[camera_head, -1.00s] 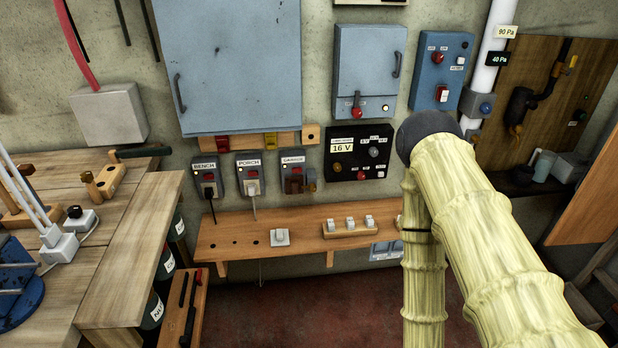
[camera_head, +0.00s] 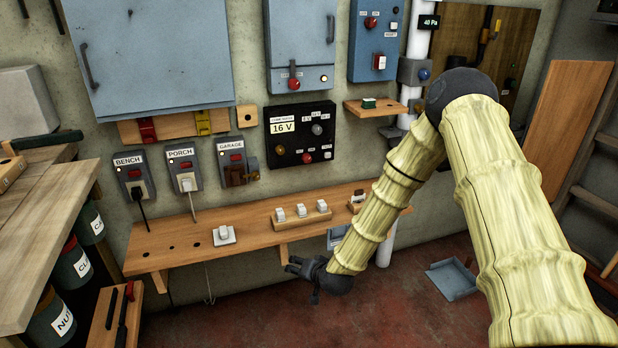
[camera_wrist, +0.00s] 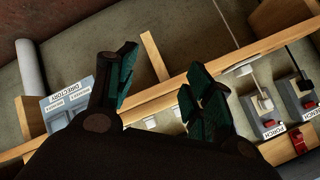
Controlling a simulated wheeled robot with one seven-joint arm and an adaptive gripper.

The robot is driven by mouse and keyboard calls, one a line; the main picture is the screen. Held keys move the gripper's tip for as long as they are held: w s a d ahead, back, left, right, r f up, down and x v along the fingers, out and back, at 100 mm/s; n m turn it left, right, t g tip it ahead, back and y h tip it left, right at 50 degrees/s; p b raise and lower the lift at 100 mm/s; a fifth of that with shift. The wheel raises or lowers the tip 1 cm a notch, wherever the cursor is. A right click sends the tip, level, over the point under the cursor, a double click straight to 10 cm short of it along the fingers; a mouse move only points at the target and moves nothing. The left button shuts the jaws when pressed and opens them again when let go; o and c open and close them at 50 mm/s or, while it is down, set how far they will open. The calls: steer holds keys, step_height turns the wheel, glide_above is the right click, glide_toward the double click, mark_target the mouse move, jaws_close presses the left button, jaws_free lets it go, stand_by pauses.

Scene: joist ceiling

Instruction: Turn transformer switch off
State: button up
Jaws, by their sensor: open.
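A black panel (camera_head: 301,135) with a "16 V" display hangs on the wall in the head view; it appears to be the transformer. It has a red control (camera_head: 307,158) low in the middle, a grey knob and small switches, whose labels are too small to read. My gripper (camera_head: 299,268) is below the wooden shelf, low and apart from the panel. In the wrist view my gripper (camera_wrist: 162,88) has its two dark green-black fingers spread with nothing between them. The panel is not seen in the wrist view.
The wooden shelf (camera_head: 170,246) holds a white switch (camera_head: 223,236) and a row of small white switches (camera_head: 301,211). BENCH, PORCH and GARAGE outlets (camera_head: 231,163) are left of the panel. A blue box with a red knob (camera_head: 300,45) is above. A small shelf (camera_head: 377,112) juts out right.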

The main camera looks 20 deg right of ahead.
steer(key=w+d+r+m+t+b, duration=0.1)
steer(key=w+d+r+t+b, duration=0.2)
steer(key=w, duration=0.4)
steer(key=w+d+r+m+t+b, duration=0.1)
steer(key=w+d+r+m+b, duration=0.15)
steer(key=w+r+b, duration=0.4)
steer(key=m+t+h+b, duration=0.2)
steer(key=t+b, duration=0.1)
steer(key=t, duration=0.1)
glide_toward(308, 160)
steer(key=w+b, duration=0.2)
steer(key=w, duration=0.6)
steer(key=shift+b, duration=0.3)
steer(key=shift+w+r, duration=0.1)
steer(key=shift+w, duration=0.45)
steer(key=c, duration=1)
